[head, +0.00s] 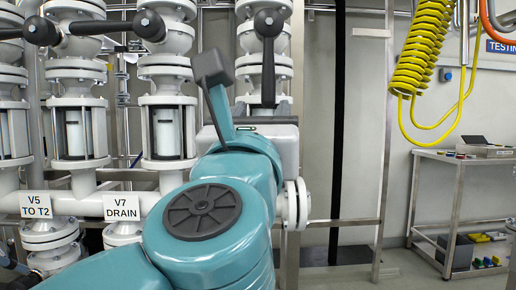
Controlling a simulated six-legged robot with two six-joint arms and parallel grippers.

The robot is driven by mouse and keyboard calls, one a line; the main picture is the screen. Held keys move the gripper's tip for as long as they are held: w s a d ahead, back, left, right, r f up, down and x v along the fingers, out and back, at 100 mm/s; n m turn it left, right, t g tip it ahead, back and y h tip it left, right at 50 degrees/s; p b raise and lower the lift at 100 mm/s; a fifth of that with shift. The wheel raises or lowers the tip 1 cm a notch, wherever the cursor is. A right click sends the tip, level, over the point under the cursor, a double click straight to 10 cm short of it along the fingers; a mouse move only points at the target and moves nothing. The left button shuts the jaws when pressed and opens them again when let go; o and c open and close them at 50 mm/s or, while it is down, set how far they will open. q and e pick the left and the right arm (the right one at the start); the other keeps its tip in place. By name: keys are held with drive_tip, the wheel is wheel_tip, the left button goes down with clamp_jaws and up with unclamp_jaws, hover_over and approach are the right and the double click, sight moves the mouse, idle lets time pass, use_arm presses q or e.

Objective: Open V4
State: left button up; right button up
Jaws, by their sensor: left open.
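My left arm comes in from the lower left, and its gripper (238,96) is open and seems empty. It stands in front of the third pipe column, just left of a black valve handle (268,62) that runs vertically. I cannot tell whether the gripper touches this handle. No V4 label is readable, and my arm hides the place below the third column, so I cannot tell which valve is V4. My right gripper is not in view.
Two more black handles, one with its knob near the second column (150,25), lie nearly horizontal. Signs read V5 TO T2 (48,205) and V7 DRAIN (122,207). A yellow coiled hose (419,45) hangs at right above a cart (450,160).

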use_arm(q)
drive_tip(key=v, duration=0.3)
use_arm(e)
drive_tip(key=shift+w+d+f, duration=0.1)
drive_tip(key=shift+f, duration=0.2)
